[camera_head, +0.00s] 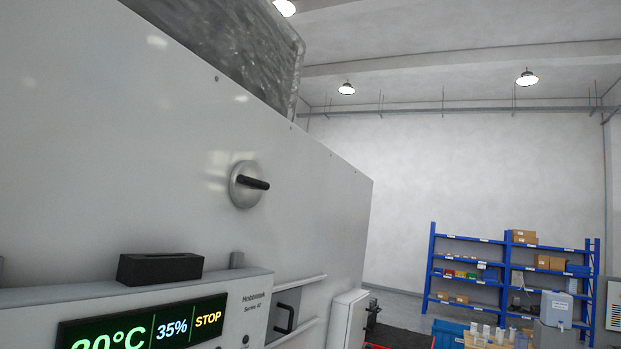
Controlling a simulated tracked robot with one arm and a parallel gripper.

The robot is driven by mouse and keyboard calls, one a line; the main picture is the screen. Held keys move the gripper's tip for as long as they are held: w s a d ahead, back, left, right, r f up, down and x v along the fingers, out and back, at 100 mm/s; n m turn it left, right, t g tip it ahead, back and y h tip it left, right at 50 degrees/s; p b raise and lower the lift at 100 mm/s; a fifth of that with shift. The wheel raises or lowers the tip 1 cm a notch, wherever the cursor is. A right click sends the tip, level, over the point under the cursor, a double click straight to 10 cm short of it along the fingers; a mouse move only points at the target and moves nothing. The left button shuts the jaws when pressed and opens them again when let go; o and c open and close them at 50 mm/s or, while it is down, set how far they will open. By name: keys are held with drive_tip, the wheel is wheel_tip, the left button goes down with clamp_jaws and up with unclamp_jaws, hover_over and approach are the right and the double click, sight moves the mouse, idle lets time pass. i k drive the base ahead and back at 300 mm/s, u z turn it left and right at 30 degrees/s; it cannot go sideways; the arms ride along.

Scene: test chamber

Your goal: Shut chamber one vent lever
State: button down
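A vent lever (254,183), a short black handle on a round silver disc (242,192), is on the light grey chamber wall (120,150) near the middle of the view. The handle points right and slightly down, close to level. Nothing touches it. I cannot tell from this view whether the vent is open or shut. A display panel (140,328) below left of it reads about 35% and STOP; its temperature figure is partly cut off. My gripper is not in view.
A black block (160,268) sits on the panel's top ledge. A small black pull handle (285,320) and a white box (345,322) are lower right of the lever. Blue shelves (468,270) with boxes stand far right, with a table (490,342) of cups before them.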

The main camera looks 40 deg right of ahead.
sight(255, 184)
drive_tip(key=z, duration=0.7)
drive_tip(key=k, duration=0.9)
drive_tip(key=z, duration=0.75)
drive_tip(key=k, duration=0.35)
drive_tip(key=z, duration=0.1)
drive_tip(key=i, duration=0.9)
drive_tip(key=u, duration=0.8)
drive_tip(key=i, duration=1.3)
drive_tip(key=u, duration=0.45)
